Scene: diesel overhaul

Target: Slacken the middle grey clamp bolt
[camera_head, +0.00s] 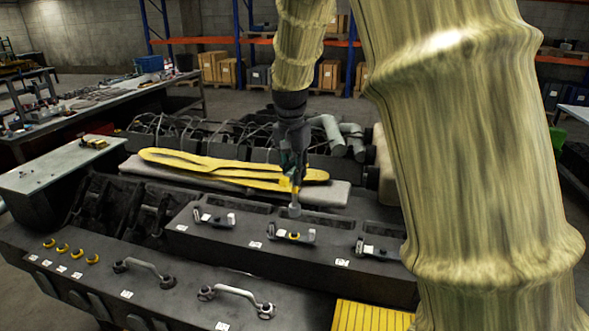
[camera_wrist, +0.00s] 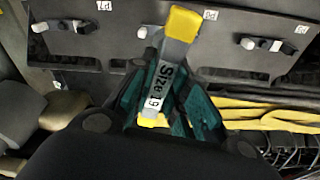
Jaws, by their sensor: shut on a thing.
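Similar clamps stand on the left (camera_head: 214,217) and right (camera_head: 372,249) of the block. Two grey handles (camera_head: 236,294) and several yellow rings (camera_head: 62,247) are on the nearer ledge. A yellow plate (camera_head: 245,175) lies on a grey pad behind. A yellow ribbed panel (camera_head: 368,316) is at front.

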